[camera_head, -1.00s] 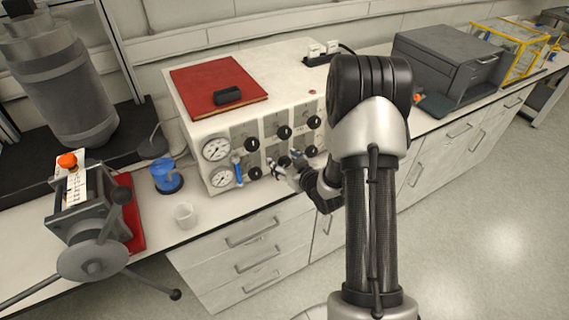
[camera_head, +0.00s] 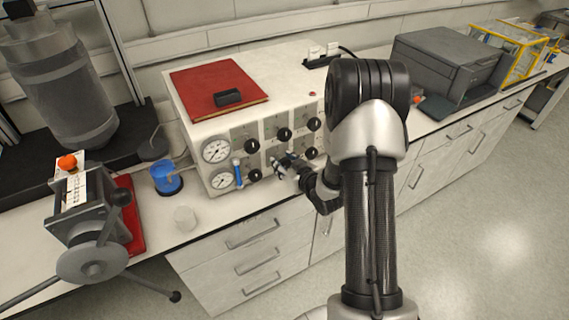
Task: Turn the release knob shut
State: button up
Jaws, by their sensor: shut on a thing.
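A white control box (camera_head: 200,113) stands on the bench with two rows of black knobs and two round gauges (camera_head: 216,150) on its front. The other knobs, such as the upper middle knob (camera_head: 284,134), the lower left knob (camera_head: 254,175) and the lower right knob (camera_head: 311,152), are untouched.
A blue-handled part (camera_head: 238,173) sticks up beside the gauges, left of my gripper. A blue cup (camera_head: 166,178) and a clear beaker (camera_head: 185,217) stand left of the box. A grey machine (camera_head: 95,215) with a handwheel is at left.

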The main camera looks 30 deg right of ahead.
dwell(0.3)
jog(key=m+y+p, duration=0.2)
jog(key=m, duration=0.1)
jog(key=shift+d+r+m+y, duration=0.1)
jog(key=shift+d+m+y, duration=0.05)
jog(key=shift+m+y, duration=0.25)
jog(key=m+t+y+p, duration=0.1)
jog(key=m+y, duration=0.1)
jog(key=m, duration=0.2)
jog(key=shift+m+y+p, duration=0.3)
jog(key=shift+p, duration=0.1)
jog(key=m, duration=0.1)
jog(key=m+t+y, duration=0.1)
jog(key=m, duration=0.2)
jog(key=shift+f+m+t+y+b, duration=0.3)
jog(key=shift+b, duration=0.05)
jog(key=m+t+b, duration=0.1)
jog(key=m, duration=0.2)
jog(key=shift+m+t+b, duration=0.4)
jog(key=shift+m+t, duration=0.4)
jog(key=shift+m, duration=0.8)
jog(key=shift+r, duration=0.1)
